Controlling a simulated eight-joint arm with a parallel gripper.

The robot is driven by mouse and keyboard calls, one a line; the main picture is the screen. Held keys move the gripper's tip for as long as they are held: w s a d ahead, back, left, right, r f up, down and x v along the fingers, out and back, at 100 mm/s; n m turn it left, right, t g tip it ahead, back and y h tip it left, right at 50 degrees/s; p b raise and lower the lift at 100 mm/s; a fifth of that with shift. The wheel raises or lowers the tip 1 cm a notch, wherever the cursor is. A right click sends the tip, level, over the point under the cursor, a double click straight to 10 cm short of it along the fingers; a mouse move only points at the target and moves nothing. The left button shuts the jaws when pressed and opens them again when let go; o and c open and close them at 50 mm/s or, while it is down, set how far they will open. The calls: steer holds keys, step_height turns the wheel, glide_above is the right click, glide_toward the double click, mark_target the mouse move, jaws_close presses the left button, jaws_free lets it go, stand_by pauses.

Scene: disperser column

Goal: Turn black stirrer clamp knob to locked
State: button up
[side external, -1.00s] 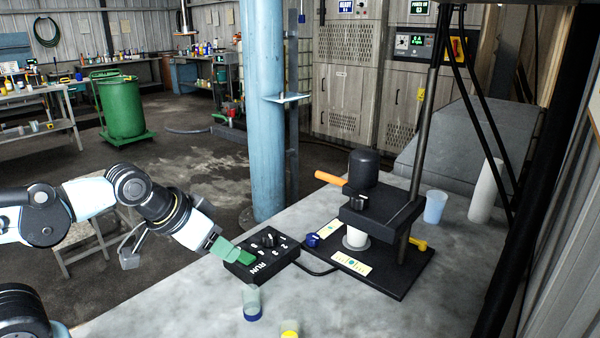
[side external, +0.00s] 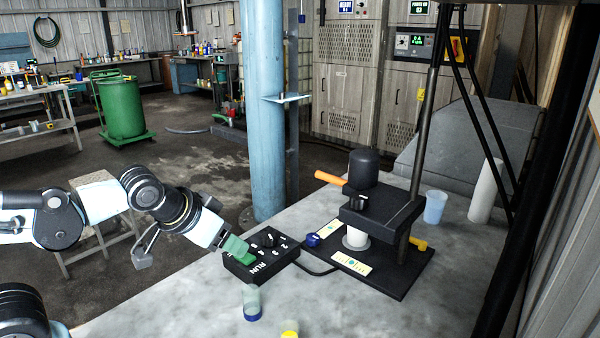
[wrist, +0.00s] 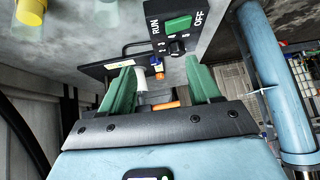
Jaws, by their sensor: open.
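The black clamp knob (side external: 358,201), with a pale mark on it, sits on the front of the black stirrer head (side external: 385,212), below the dark motor housing (side external: 363,168). I cannot make it out clearly in the wrist view. My gripper (side external: 236,248) has green fingers and is left of the stirrer, over or beside the control box. It is apart from the clamp knob. In the wrist view my gripper (wrist: 161,64) is open with nothing held between its fingers. The stirrer's base plate (wrist: 92,73) shows beyond them, partly hidden.
The black RUN/OFF control box (side external: 262,262) has its own knob (side external: 267,240). A blue knob (side external: 313,240), yellow knob (side external: 418,243) and orange handle (side external: 330,178) surround the stirrer. A blue-based cup (side external: 252,304) and a yellow-capped jar (side external: 290,328) stand at the front.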

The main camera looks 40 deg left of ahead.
steer(key=w+r+t+y, duration=0.1)
steer(key=w+t+y, duration=0.15)
steer(key=w, duration=0.35)
steer(key=t+h, duration=0.4)
steer(key=t, duration=0.4)
glide_toward(354, 199)
steer(key=shift+m+y, duration=0.25)
steer(key=shift+m, duration=0.05)
steer(key=w, duration=1.1)
steer(key=shift+w+d, duration=0.2)
steer(key=shift+w, duration=0.2)
steer(key=shift+c, duration=0.3)
steer(key=c, duration=0.9)
